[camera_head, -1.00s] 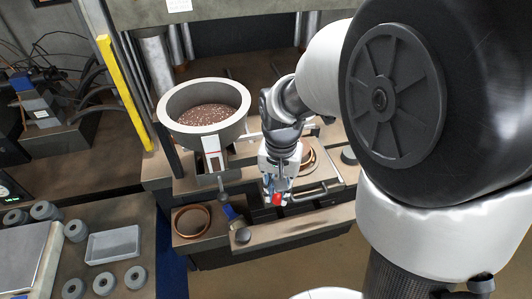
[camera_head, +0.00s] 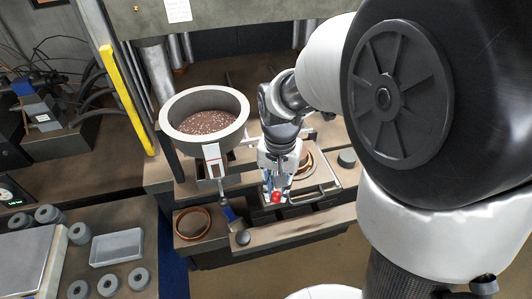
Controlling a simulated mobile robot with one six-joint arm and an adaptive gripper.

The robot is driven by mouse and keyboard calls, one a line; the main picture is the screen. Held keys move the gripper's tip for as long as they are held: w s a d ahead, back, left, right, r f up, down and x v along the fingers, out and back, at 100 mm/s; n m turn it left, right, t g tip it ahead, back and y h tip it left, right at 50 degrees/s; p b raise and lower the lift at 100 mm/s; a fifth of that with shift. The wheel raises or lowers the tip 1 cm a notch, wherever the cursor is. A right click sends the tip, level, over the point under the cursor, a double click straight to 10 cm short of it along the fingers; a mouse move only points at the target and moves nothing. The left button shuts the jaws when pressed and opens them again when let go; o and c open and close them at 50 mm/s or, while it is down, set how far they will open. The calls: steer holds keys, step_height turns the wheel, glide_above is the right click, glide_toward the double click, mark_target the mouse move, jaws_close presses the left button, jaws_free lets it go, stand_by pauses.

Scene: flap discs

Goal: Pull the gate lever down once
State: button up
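A red ball knob (camera_head: 277,197), which looks like the gate lever's end, shows at the tips of my gripper (camera_head: 276,192). The lever's rod is hidden behind the gripper, or too small to make out. The gripper points down in front of the press, right of the grey round hopper (camera_head: 176,127) with its brown speckled granules (camera_head: 208,123). The fingers are close around or just behind the knob. Whether they are shut on it cannot be made out.
A copper-coloured ring (camera_head: 193,222) and a blue-handled brush (camera_head: 232,217) are on the press's front ledge. A handled plate (camera_head: 318,200) is right of the gripper. A grey tray (camera_head: 117,247) and several grey rings (camera_head: 80,233) are on the left bench.

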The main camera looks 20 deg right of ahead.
steer(key=shift+r+p, duration=2.2)
steer(key=shift+r, duration=0.75)
steer(key=shift+f, duration=0.1)
steer(key=shift+s+f+n+b, duration=0.15)
steer(key=shift+s+n+b, duration=0.25)
steer(key=shift+b, duration=0.8)
steer(key=s+f+n+t+b, duration=0.2)
steer(key=s+f+b, duration=0.1)
steer(key=s+b, duration=0.4)
steer(key=s+f+n+t+b, duration=0.2)
steer(key=s+f+n+b, duration=0.1)
steer(key=s+b, duration=0.4)
steer(key=shift+f+t+b, duration=0.15)
steer(key=shift+t+b, duration=0.15)
steer(key=shift+b, duration=0.45)
steer(key=shift+s, duration=0.1)
